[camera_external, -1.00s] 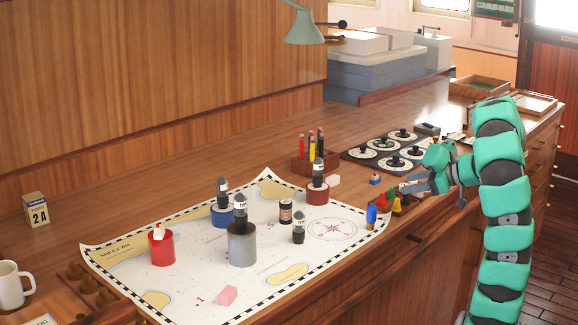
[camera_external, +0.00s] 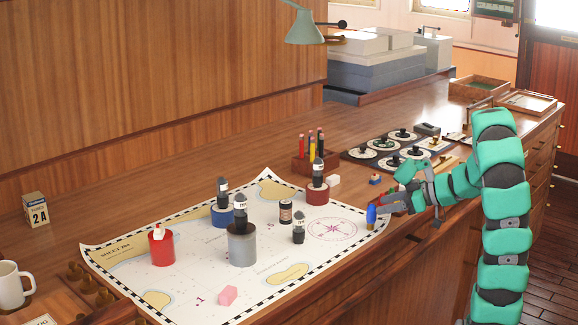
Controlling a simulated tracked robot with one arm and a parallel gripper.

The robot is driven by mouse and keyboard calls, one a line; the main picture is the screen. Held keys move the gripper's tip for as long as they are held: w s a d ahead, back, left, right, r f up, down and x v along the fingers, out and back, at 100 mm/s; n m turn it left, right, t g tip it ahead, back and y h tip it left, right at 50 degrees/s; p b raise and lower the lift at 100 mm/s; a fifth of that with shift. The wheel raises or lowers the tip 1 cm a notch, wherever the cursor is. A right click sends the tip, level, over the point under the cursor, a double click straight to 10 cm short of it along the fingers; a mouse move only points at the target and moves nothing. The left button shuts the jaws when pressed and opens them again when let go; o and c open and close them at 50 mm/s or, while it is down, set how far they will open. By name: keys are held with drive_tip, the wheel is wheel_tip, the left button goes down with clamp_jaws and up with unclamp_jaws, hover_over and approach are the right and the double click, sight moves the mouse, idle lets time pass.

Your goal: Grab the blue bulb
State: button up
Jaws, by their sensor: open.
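The blue bulb (camera_external: 371,215) stands upright at the right edge of the chart (camera_external: 190,300), near the front edge of the desk. My gripper (camera_external: 384,206) is open and reaches in from the right, with its fingertips right beside the bulb. I cannot tell whether a finger touches the bulb or whether the bulb lies between the fingers. The red, yellow and green small pieces seen earlier beside the bulb are mostly hidden behind my gripper.
A black-topped stamp (camera_external: 299,235), a grey cylinder (camera_external: 242,246) and a red cylinder (camera_external: 162,248) stand on the chart. A pencil holder (camera_external: 314,163) and a dark tray of round dials (camera_external: 384,158) lie behind my gripper.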

sight(370, 212)
drive_tip(key=shift+x, duration=0.8)
drive_tip(key=a, duration=0.1)
drive_tip(key=a+f+b, duration=0.1)
drive_tip(key=a+f, duration=0.1)
drive_tip(key=shift+w+a+f+b, duration=0.15)
drive_tip(key=shift+w+a+b, duration=0.1)
drive_tip(key=shift+w+b, duration=0.05)
drive_tip(key=shift+w+a+f, duration=0.15)
drive_tip(key=shift+w+a, duration=0.05)
drive_tip(key=shift+a, duration=0.25)
drive_tip(key=c, duration=1)
